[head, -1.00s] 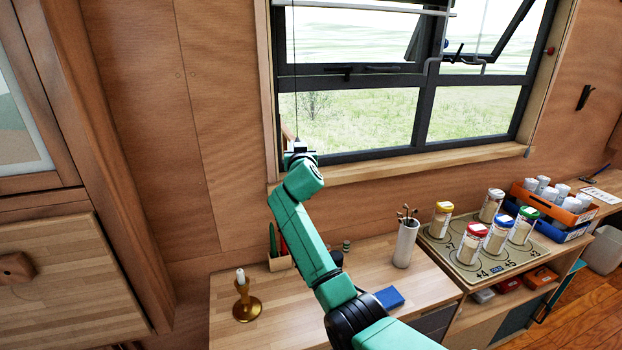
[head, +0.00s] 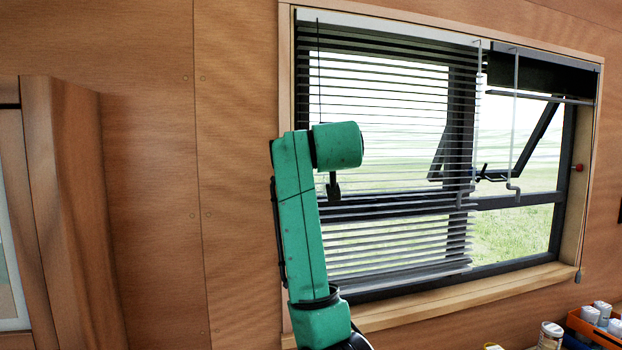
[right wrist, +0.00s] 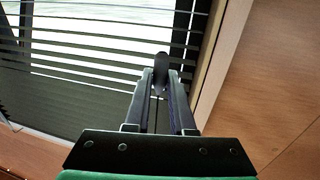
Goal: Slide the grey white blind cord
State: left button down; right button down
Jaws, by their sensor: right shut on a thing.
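The blind (head: 390,150) hangs over the left part of the window, its slats spread down to a bottom rail near the sill. Its thin cord (head: 318,70) looks dark and runs down at the blind's left side to behind my right wrist. In the right wrist view, the dark cord end (right wrist: 161,62) sits between the fingertips of my right gripper (right wrist: 160,76), which is shut on it. In the head view my green right arm hides most of this gripper. My left gripper is not in view.
The window frame (head: 286,90) stands close beside my right gripper. The wooden sill (head: 450,300) runs below.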

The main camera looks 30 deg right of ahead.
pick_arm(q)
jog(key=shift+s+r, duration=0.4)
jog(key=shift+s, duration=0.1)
pick_arm(e)
notch_tip(320, 180, up, 9)
jog(key=shift+s+f, duration=0.1)
jog(key=shift+s, duration=0.05)
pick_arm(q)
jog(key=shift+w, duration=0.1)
pick_arm(e)
jog(key=c, duration=0.8)
grip_release()
jog(key=shift+p, duration=0.3)
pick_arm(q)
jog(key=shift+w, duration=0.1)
pick_arm(e)
jog(key=shift+o, duration=0.2)
jog(key=shift+f, duration=0.1)
